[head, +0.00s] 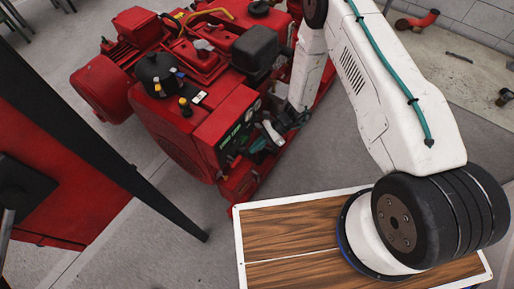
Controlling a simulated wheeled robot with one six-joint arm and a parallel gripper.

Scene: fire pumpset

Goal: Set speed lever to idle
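A red pump engine (205,137) stands on the floor at the upper middle of the head view. Its front face has a dark label panel (236,130) with pale lettering and small round gauges. My white arm reaches down from the upper right, and my gripper (267,139) is at the front right of the engine, close beside the panel. The fingers are small and dark here, and I cannot tell whether they are open, shut or touching anything. I cannot make out the speed lever; it may be hidden by my gripper or too small to see.
A black slanted post (120,151) and a red cabinet (60,165) stand at the left. A red pipe piece (418,20) lies at the upper right by the tiled wall.

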